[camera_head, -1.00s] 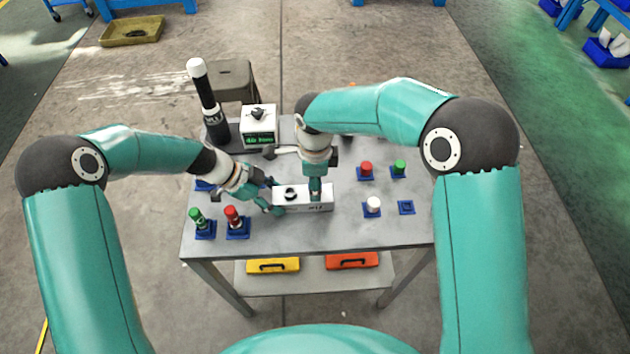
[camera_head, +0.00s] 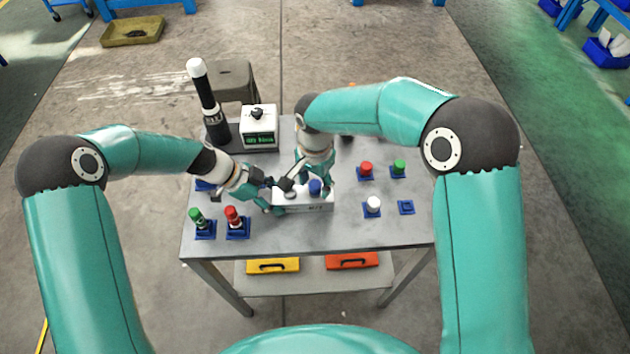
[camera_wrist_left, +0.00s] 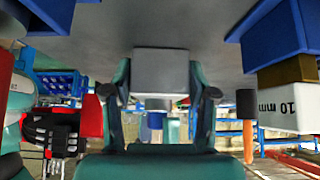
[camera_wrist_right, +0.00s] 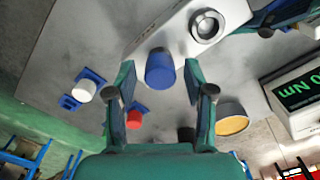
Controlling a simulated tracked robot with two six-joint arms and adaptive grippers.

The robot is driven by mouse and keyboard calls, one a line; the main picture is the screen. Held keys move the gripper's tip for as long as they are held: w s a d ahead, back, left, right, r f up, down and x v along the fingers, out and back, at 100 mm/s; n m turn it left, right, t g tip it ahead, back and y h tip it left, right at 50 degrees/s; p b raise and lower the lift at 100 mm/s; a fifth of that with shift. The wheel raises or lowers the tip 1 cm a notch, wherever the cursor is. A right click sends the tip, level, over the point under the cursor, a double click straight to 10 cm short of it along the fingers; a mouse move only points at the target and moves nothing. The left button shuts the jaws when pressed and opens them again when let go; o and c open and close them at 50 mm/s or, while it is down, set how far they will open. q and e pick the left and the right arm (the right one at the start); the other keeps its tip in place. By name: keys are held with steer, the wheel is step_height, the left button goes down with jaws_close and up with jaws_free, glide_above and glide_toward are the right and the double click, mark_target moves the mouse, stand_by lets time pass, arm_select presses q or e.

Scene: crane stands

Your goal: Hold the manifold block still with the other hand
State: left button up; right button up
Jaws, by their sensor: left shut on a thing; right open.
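The pale manifold block (camera_head: 303,206) lies on the table's middle; it also shows in the left wrist view (camera_wrist_left: 160,62). My left gripper (camera_head: 274,199) is shut on the block's left end, with a finger on either side (camera_wrist_left: 160,92). A blue-capped piece (camera_head: 315,187) stands on the block's right part, and a round ringed port (camera_wrist_right: 207,25) shows beside it in the right wrist view. My right gripper (camera_wrist_right: 160,85) is open, its fingers spread on either side of the blue cap (camera_wrist_right: 160,68), with gaps visible. The lower part of the blue piece is hidden.
Red (camera_head: 366,168), green (camera_head: 399,167) and white (camera_head: 373,204) capped pieces stand in blue holders at right, near an empty blue holder (camera_head: 406,207). Green (camera_head: 197,216) and red (camera_head: 233,214) ones stand at front left. A display box (camera_head: 258,128) stands behind.

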steer(key=n, duration=1)
steer(key=shift+n, duration=0.4)
jaws_close()
steer(key=m, duration=0.5)
stand_by(0.4)
steer(key=shift+m, duration=0.9)
steer(key=m, duration=0.3)
steer(key=shift+m, duration=0.3)
